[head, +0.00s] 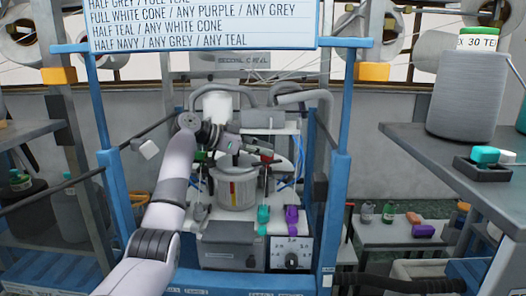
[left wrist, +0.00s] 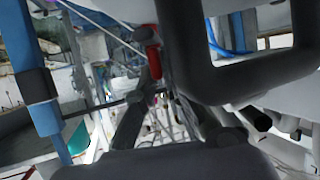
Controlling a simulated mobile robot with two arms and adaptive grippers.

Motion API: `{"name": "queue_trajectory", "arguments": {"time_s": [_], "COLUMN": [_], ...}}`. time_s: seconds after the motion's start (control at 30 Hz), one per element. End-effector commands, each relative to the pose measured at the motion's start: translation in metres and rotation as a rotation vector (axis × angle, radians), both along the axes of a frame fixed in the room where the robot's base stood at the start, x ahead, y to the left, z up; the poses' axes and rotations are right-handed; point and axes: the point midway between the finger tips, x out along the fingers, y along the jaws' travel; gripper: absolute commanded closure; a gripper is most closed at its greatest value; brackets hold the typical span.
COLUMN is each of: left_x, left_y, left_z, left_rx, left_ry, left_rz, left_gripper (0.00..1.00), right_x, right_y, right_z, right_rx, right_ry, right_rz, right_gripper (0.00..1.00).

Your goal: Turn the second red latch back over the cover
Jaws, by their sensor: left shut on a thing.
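My left gripper (head: 256,151) reaches in from the left across the machine in the blue frame. Its fingers are shut on a red latch (head: 267,158), just right of the grey drum. In the left wrist view the red latch (left wrist: 154,62) shows by the fingertips of the left gripper (left wrist: 163,92); the exact contact is hard to see. The grey drum (head: 237,194) with a yellow and red stripe stands below the gripper. I cannot tell the cover apart from the pale machine parts, and the gripper partly hides that area. My right gripper is not in view.
Blue posts (head: 335,220) flank the machine. A teal piece (head: 263,214) and a purple piece (head: 292,215) sit in front, above a dial box (head: 291,253). A shelf (head: 430,150) at the right bears a large grey cone (head: 464,98). A sign (head: 200,25) hangs above.

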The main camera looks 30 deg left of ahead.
Motion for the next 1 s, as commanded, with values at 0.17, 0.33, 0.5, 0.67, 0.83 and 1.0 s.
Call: {"name": "queue_trajectory", "arguments": {"time_s": [0.17,0.33,0.5,0.67,0.83,1.0], "left_x": [0.0,0.0,0.0,0.0,-0.006,-0.028], "left_y": [0.001,0.0,0.0,0.0,0.005,0.023], "left_z": [0.0,0.0,0.0,0.0,0.003,0.014], "left_rx": [0.002,0.001,0.001,0.001,0.001,0.004], "left_ry": [0.0,0.0,0.001,0.001,-0.001,0.0], "left_rz": [0.001,0.002,0.001,0.001,0.003,0.005], "left_gripper": [0.89,0.78,0.71,0.71,0.71,0.71], "right_x": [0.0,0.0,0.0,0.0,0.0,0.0], "right_y": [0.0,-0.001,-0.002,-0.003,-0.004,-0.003], "right_z": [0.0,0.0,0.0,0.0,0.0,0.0], "right_rx": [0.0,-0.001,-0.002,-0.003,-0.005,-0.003], "right_ry": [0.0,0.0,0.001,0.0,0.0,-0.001], "right_rz": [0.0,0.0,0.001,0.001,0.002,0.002], "right_gripper": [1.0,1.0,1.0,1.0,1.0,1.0]}}
